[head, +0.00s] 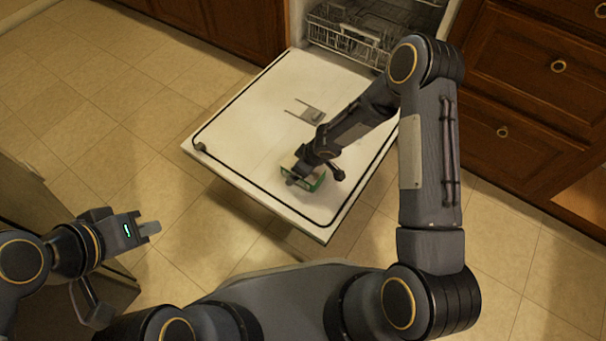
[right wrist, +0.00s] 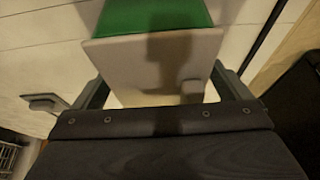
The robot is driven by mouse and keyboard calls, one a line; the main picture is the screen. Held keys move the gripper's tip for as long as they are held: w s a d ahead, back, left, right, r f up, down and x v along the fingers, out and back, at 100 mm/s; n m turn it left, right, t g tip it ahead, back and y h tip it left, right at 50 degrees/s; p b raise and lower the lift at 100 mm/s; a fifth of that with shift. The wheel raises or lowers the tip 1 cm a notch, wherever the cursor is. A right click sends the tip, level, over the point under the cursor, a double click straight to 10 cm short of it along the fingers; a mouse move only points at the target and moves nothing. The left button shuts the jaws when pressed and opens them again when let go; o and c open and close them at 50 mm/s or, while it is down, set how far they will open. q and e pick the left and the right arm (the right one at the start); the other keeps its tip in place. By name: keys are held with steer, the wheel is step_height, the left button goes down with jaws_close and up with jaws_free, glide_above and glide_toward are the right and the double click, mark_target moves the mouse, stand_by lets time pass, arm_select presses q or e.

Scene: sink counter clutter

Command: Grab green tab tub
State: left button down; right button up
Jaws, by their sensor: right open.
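The green tab tub (head: 318,183) is on the open white dishwasher door, near its front edge, partly hidden by my right gripper (head: 303,177). In the right wrist view the tub (right wrist: 150,15) shows a green part and a pale, greyish face, with a shadow across it. My right gripper (right wrist: 160,85) is open, with one finger on each side of the pale face. I cannot tell whether the fingers touch it. My left gripper (head: 150,229) is away from the tub, over the floor at the lower left. It is seen edge-on, so its opening is unclear.
The dishwasher door (head: 245,120) is folded down flat, with a wire rack (head: 345,38) inside the machine behind it. Wooden drawers (head: 525,80) stand at the right. Tiled floor (head: 90,95) is clear at the left.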

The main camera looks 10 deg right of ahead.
steer(key=shift+w+f, duration=0.1)
steer(key=shift+f, duration=0.15)
steer(key=c, duration=1.1)
steer(key=shift+r, duration=0.1)
